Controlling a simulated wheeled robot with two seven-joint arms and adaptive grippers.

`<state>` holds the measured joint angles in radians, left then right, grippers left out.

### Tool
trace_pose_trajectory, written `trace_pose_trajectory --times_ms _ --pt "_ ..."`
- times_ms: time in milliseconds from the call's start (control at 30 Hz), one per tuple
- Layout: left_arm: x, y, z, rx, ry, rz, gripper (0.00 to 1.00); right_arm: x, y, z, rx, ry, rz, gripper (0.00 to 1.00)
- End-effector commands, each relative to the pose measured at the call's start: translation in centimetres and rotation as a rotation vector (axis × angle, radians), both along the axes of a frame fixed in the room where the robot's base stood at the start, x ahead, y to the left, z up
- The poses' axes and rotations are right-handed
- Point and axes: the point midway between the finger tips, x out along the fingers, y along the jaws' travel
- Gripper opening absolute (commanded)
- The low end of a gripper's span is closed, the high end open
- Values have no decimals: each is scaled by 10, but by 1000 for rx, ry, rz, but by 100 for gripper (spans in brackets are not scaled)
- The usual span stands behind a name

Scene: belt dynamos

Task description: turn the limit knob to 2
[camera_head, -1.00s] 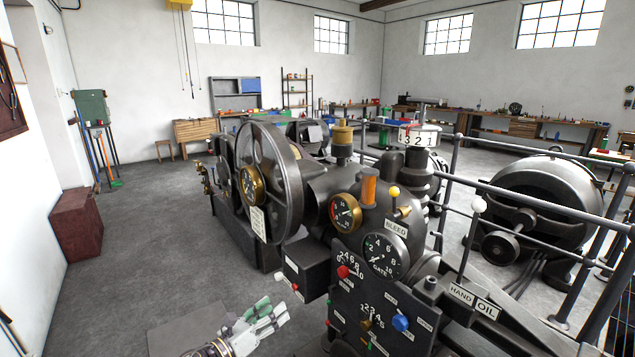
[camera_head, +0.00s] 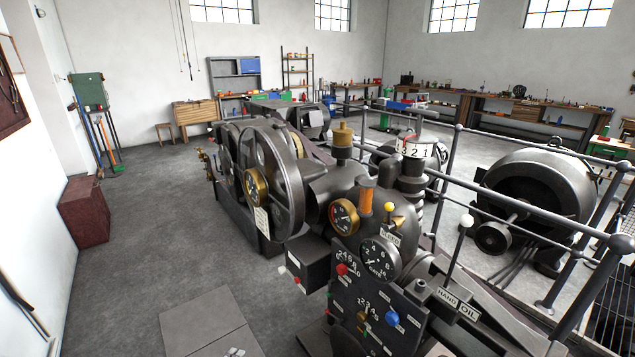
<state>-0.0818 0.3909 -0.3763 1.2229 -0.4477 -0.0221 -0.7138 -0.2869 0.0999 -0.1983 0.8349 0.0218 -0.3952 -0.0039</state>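The dark control panel (camera_head: 388,297) stands on the near face of the machine, low in the middle of the head view. It carries a red knob (camera_head: 342,269) by a scale up to 10, a brass knob (camera_head: 362,316) by a scale of small numbers from 1, and a blue knob (camera_head: 392,317) to the right. The small labels are too small to read, so I cannot tell which is the limit knob or its setting. Only pale tips of my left gripper (camera_head: 236,352) show at the bottom edge, left of the panel and apart from it. My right gripper is out of view.
A dark box (camera_head: 308,263) juts out left of the panel. Gauges (camera_head: 379,258) sit above it. A white-knobbed hand oil lever (camera_head: 466,222) and railings (camera_head: 520,212) stand to the right. The grey floor (camera_head: 130,290) at left is open.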

Motion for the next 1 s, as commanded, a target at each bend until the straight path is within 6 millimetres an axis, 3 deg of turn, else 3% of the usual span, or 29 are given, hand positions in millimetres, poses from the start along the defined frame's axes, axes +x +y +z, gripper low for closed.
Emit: trace_pose_trajectory --times_ms 267,600,800,1000 --pt "-79 22 -64 -216 247 286 56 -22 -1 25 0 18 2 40" --pt "-209 26 -128 -444 523 674 56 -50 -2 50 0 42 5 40" --pt "-298 17 -151 -551 670 919 56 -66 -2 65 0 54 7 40" --pt "-385 1 -163 -630 794 1155 56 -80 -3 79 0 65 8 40"
